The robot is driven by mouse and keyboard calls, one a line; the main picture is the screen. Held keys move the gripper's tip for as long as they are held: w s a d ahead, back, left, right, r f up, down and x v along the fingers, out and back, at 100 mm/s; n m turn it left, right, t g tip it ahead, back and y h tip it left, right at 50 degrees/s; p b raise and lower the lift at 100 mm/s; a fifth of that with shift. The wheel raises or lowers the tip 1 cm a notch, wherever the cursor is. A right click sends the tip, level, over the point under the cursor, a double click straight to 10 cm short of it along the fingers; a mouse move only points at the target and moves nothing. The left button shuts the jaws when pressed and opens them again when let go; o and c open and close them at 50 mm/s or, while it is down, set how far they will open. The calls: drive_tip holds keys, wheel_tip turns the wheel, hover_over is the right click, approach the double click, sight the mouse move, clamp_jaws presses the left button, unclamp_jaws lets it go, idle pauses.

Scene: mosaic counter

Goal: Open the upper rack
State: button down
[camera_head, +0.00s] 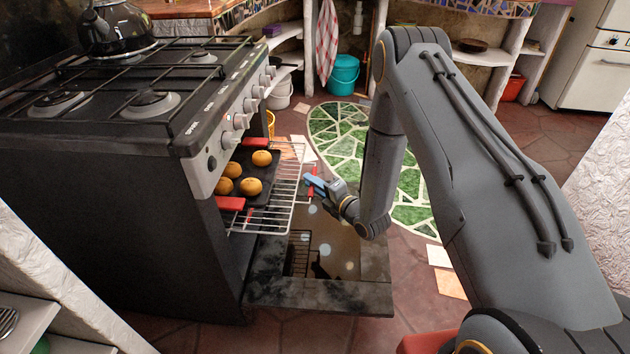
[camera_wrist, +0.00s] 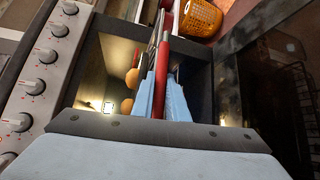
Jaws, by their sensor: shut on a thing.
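The upper rack (camera_head: 283,180) is a pale wire grid sticking partly out of the open oven (camera_head: 215,240). It carries a dark tray (camera_head: 262,173) with several round buns (camera_head: 251,187) and red grips at its two ends. My gripper (camera_head: 315,184), with light blue fingers, is at the rack's front edge. In the wrist view, my gripper (camera_wrist: 162,95) is shut on the rack's red handle (camera_wrist: 160,82), one finger on each side. Most of the handle is hidden by the gripper in the head view.
The oven door (camera_head: 320,294) is folded down below the rack. A kettle (camera_head: 118,27) stands on the stove top. An orange basket (camera_wrist: 200,17) is beyond the oven. A green patterned rug (camera_head: 345,125) covers open floor; a teal bucket (camera_head: 343,74) stands at the back.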

drive_tip(key=c, duration=1.8)
unclamp_jaws()
drive_tip(key=shift+o, duration=0.2)
drive_tip(key=shift+d, duration=0.1)
drive_tip(key=p+v, duration=0.1)
drive_tip(key=v, duration=0.6)
drive_tip(key=shift+s+d, duration=0.2)
drive_tip(key=shift+s, duration=0.15)
